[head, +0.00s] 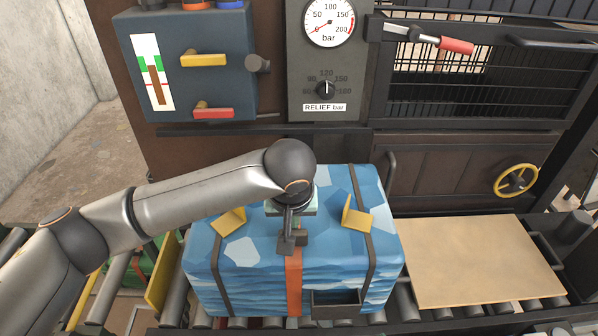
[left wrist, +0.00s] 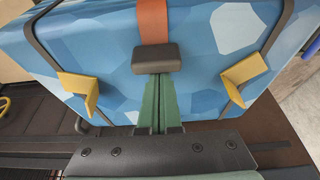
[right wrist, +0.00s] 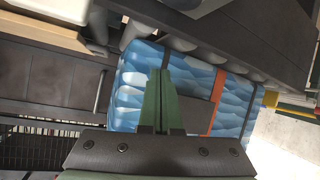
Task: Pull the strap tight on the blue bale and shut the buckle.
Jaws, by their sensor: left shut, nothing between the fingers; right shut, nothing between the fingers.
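The blue patterned bale (head: 240,262) lies on the rollers, with an orange strap (head: 293,285) down the middle of its front. A dark buckle block (head: 286,244) sits at the upper end of this strap; it also shows in the left wrist view (left wrist: 157,57). My left gripper (head: 291,214) is shut and empty above the bale top. In the left wrist view its green fingers end right by the buckle; I cannot tell whether they touch it. My right gripper (right wrist: 161,75) is shut and empty in front of the bale's face, beside the orange strap.
Two yellow brackets (head: 229,221) (head: 356,214) stand on the bale top beside dark bands. A dark box-like part (head: 336,303) is at the bale's front. A bare tan board (head: 480,262) lies right. Behind stands a panel with a gauge (head: 329,22) and levers (head: 204,60).

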